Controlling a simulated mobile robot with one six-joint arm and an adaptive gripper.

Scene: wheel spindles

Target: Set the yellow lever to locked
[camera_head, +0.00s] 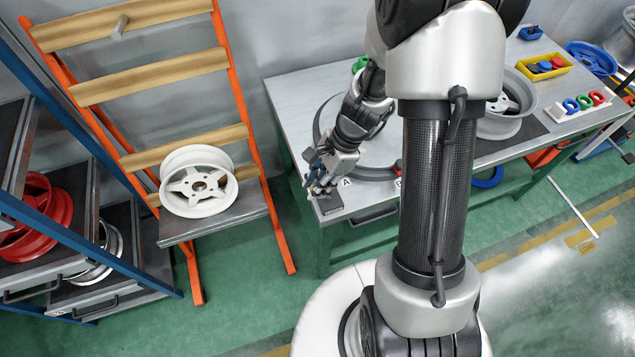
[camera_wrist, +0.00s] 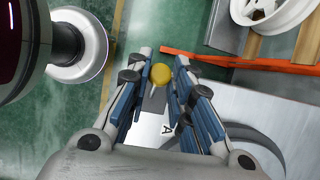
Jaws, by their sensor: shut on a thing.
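The yellow lever shows as a round yellow knob (camera_wrist: 160,75) between my fingertips in the wrist view. My gripper (camera_wrist: 164,65) has its blue-padded fingers closed around the knob. In the head view my gripper (camera_head: 319,188) is at the table's front left corner, above a dark block (camera_head: 329,204); the knob cannot be made out there. The fingers hide much of the lever, and its setting cannot be read.
The metal table (camera_head: 290,93) carries a dark ring-shaped track beside my arm. A white wheel (camera_head: 199,184) stands on an orange-framed rack to the left. Another wheel (camera_head: 506,112), a yellow bin (camera_head: 543,67) and colored rings are at the table's right. Green floor lies in front.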

